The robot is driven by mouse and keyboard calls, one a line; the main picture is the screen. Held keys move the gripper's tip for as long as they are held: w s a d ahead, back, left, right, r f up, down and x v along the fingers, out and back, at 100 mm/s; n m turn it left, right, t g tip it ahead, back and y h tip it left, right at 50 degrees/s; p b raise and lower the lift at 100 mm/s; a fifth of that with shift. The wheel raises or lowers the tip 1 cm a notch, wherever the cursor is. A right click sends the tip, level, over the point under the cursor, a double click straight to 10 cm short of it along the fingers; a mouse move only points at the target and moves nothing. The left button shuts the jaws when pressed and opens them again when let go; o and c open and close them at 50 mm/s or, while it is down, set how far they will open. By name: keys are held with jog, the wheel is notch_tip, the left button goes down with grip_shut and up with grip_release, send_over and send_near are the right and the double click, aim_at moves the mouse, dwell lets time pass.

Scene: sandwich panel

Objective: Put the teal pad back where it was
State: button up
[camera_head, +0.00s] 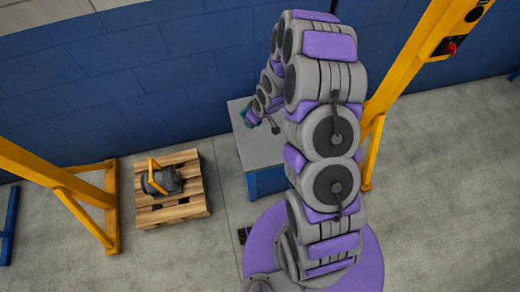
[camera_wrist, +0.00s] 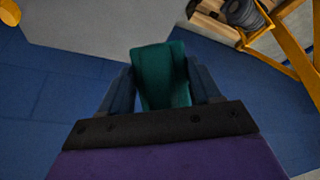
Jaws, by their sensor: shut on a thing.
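The teal pad (camera_wrist: 163,72) is between the two dark fingers of my gripper (camera_wrist: 162,88) in the wrist view. The fingers are shut on it, one on each side. In the head view my gripper (camera_head: 247,117) is small, at the left end of my arm, over or beside the far left part of the grey-topped blue table (camera_head: 262,150). A bit of teal shows there. I cannot tell whether the pad touches the tabletop. My arm hides the right part of the table.
A wooden pallet (camera_head: 190,206) with a dark machine part and yellow handle (camera_head: 155,176) on it stands on the floor at left. Yellow frames stand at left (camera_head: 85,190) and right (camera_head: 412,75). A blue wall (camera_head: 150,85) runs behind the table. The floor between pallet and table is clear.

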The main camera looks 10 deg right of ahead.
jog(key=s+d+f+n+g+h+b, duration=0.15)
jog(key=s+f+n+g+h, duration=0.5)
jog(key=s+f, duration=1)
jog(key=shift+n+t, duration=0.25)
jog(key=w+b, duration=0.1)
jog(key=w, duration=0.3)
jog(key=w+b, duration=0.1)
jog(key=w, duration=0.3)
jog(key=w+b, duration=0.1)
jog(key=w, duration=0.4)
jog(key=shift+f, duration=0.3)
jog(key=shift+w+d, duration=0.1)
jog(key=shift+w, duration=0.35)
notch_tip(320, 180, down, 3)
jog(key=shift+f+b, duration=0.2)
jog(key=shift+b, duration=0.65)
jog(key=shift+c, duration=0.4)
jog(key=o, duration=1)
jog(key=shift+r, duration=0.1)
jog(key=p+v, duration=0.4)
jog(key=v, duration=0.8)
jog(key=shift+d+r, duration=0.1)
jog(key=shift+d, duration=0.1)
